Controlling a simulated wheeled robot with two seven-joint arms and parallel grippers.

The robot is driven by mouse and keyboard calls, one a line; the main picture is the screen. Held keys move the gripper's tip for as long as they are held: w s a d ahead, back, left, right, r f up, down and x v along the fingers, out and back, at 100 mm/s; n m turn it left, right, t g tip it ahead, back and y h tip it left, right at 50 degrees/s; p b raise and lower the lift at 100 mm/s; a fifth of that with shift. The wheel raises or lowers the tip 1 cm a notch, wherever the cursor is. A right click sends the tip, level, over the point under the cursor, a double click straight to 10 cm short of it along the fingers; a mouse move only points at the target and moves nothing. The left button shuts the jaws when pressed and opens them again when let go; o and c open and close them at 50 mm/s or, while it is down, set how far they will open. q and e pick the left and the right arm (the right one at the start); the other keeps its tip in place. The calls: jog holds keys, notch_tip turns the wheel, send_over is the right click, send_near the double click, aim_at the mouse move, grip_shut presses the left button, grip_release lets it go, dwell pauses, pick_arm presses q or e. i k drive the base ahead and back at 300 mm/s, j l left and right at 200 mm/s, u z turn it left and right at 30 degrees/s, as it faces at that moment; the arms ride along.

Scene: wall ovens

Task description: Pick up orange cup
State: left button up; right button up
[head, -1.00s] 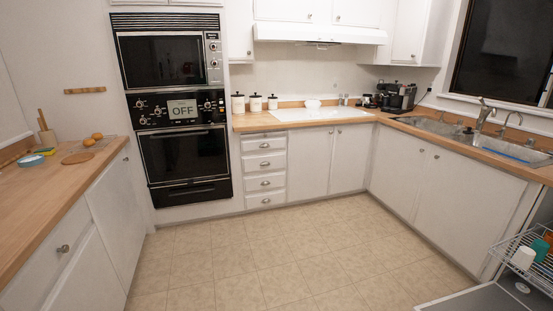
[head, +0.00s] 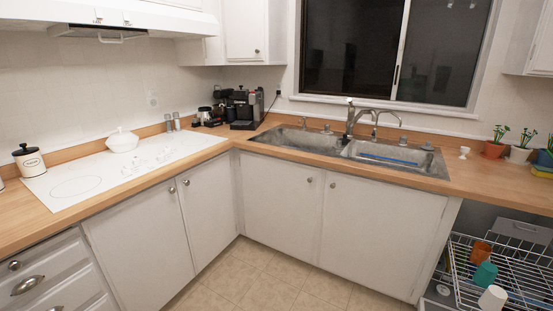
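The orange cup (head: 480,252) is on the wire rack at the lower right of the head view, at the rack's left side. A teal cup (head: 485,274) stands just in front of it, and a white cup (head: 492,298) stands nearer still, cut close to the bottom edge. The teal cup and rack wires are close around the orange cup. Neither of my grippers shows in the head view.
The wire rack (head: 520,271) sits in an open space below the right end of the counter (head: 505,196). A double sink (head: 345,152) and small potted plants (head: 495,143) are above. The floor (head: 265,277) in front of the cabinets is clear.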

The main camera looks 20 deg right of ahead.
aim_at(480, 254)
jog(key=i+z, duration=0.35)
jog(key=i, duration=0.2)
jog(key=i+z, duration=0.3)
jog(key=i, duration=0.25)
jog(key=i+j+z, duration=0.35)
jog(key=i, duration=0.15)
jog(key=i+j+z, duration=0.3)
jog(key=i, duration=0.2)
jog(key=i+j+z, duration=0.35)
jog(key=i+j, duration=0.1)
